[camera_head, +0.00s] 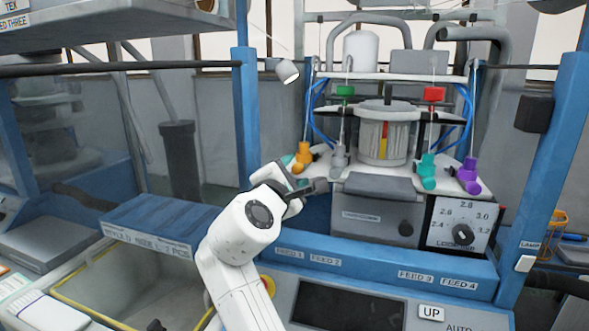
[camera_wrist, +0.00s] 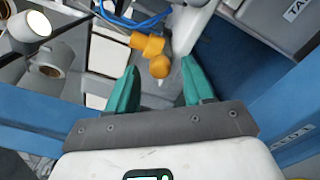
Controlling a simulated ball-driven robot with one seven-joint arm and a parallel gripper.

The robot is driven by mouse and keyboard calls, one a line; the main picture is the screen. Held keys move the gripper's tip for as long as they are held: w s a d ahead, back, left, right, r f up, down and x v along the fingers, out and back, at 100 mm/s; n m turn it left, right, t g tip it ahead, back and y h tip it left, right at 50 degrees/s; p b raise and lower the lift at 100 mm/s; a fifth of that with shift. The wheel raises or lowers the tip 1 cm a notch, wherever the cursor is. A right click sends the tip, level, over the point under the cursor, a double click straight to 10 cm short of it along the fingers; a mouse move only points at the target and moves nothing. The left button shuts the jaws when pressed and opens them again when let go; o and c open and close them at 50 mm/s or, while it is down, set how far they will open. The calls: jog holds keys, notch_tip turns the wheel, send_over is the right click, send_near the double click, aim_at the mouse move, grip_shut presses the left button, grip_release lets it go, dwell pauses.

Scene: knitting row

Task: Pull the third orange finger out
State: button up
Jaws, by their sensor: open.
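One orange finger (camera_head: 303,153) shows at the left end of a row of coloured yarn fingers on the knitting machine. To its right are a grey finger (camera_head: 340,158), a teal finger (camera_head: 428,170) and a purple finger (camera_head: 468,175); the third from the left is teal, not orange. In the wrist view the orange finger (camera_wrist: 150,52) has a rounded end just beyond and between my fingertips, apart from both. My gripper (camera_wrist: 159,78) has teal fingers spread open, with nothing held. In the head view my gripper (camera_head: 308,187) is just below the orange finger.
The grey machine head (camera_head: 375,205) and a dial panel (camera_head: 462,224) stand right of my gripper. A blue front rail (camera_head: 380,262) bears feed labels. Blue posts (camera_head: 247,130) flank the work area. An open bin (camera_head: 140,290) lies at lower left.

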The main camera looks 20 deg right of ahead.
jog(key=shift+w+d, duration=0.4)
jog(key=shift+w, duration=0.1)
jog(key=shift+c, duration=0.5)
grip_shut()
